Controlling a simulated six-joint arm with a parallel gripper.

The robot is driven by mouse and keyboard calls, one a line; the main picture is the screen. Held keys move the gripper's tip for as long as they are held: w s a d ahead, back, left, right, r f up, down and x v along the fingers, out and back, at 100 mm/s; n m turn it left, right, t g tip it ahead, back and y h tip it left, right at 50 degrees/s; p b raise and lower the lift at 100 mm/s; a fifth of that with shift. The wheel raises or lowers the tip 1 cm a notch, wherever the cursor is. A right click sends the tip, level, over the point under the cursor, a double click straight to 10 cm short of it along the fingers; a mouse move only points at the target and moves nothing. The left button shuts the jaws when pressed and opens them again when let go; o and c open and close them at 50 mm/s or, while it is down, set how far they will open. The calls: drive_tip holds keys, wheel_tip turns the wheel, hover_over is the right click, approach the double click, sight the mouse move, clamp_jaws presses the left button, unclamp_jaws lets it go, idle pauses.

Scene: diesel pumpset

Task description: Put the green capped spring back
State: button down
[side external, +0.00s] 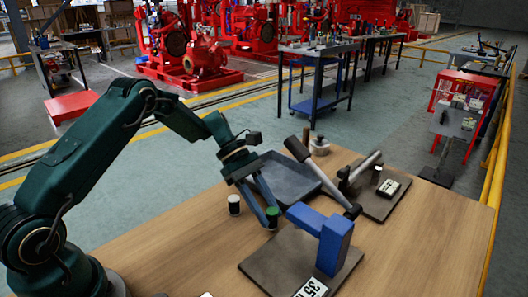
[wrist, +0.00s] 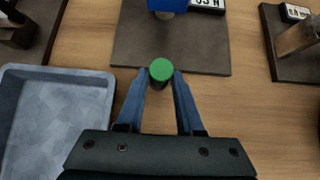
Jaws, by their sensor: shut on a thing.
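The green capped spring (wrist: 161,70) shows its round green cap between my fingertips in the wrist view. It also shows in the side external view (side external: 272,211). My gripper (side external: 268,216) is shut on it, with one blue finger on each side. Its lower part is mostly hidden, and I cannot tell whether it touches the table.
A grey tray (side external: 290,186) lies behind my gripper. A second dark plate (side external: 380,205) with a lever tool and a label stands at the right.

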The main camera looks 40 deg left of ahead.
drive_tip(key=shift+r, duration=2.55)
drive_tip(key=shift+m, duration=0.3)
drive_tip(key=s+a, duration=0.2)
drive_tip(key=a, duration=0.1)
drive_tip(key=s+a+f, duration=0.1)
drive_tip(key=s+a, duration=0.4)
drive_tip(key=s, duration=0.1)
drive_tip(key=shift+s+a+f, duration=0.15)
drive_tip(key=shift+a+f, duration=0.2)
drive_tip(key=shift+a, duration=0.05)
drive_tip(key=shift+s+a, duration=0.1)
drive_tip(key=shift+a, duration=0.55)
drive_tip(key=shift+f, duration=2.25)
